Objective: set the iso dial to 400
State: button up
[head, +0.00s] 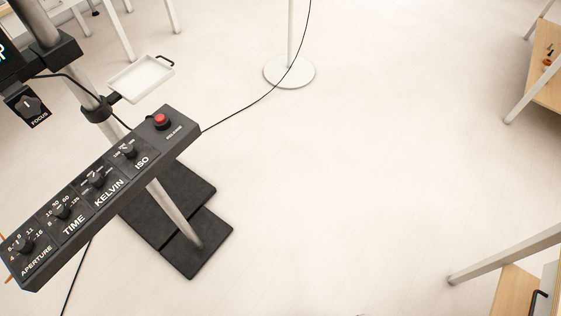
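A dark control panel (108,190) is fixed on a slanted grey pole at the left of the head view. Its dials are labelled APERTURE, TIME, KELVIN and ISO. The ISO dial (129,150) is a small black knob near the panel's right end, between the KELVIN dial (96,179) and a red release button (160,120). The numbers around the ISO dial are too small to read, so its setting cannot be told. My gripper is not clearly in view.
A white tray (141,80) and a FOCUS knob (29,104) are fixed near the pole. A black base (178,226) stands below. A round white stand base (289,72) and a cable lie behind. Wooden shelves (545,78) edge the right. The middle floor is clear.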

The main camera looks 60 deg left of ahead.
aim_at(130, 152)
jog(key=u, duration=0.95)
jog(key=j+u, duration=0.1)
jog(key=u, duration=0.4)
jog(key=j+u, duration=0.1)
jog(key=u, duration=0.4)
jog(key=k+u, duration=0.1)
jog(key=u, duration=0.35)
jog(key=j+u, duration=0.1)
jog(key=u, duration=0.9)
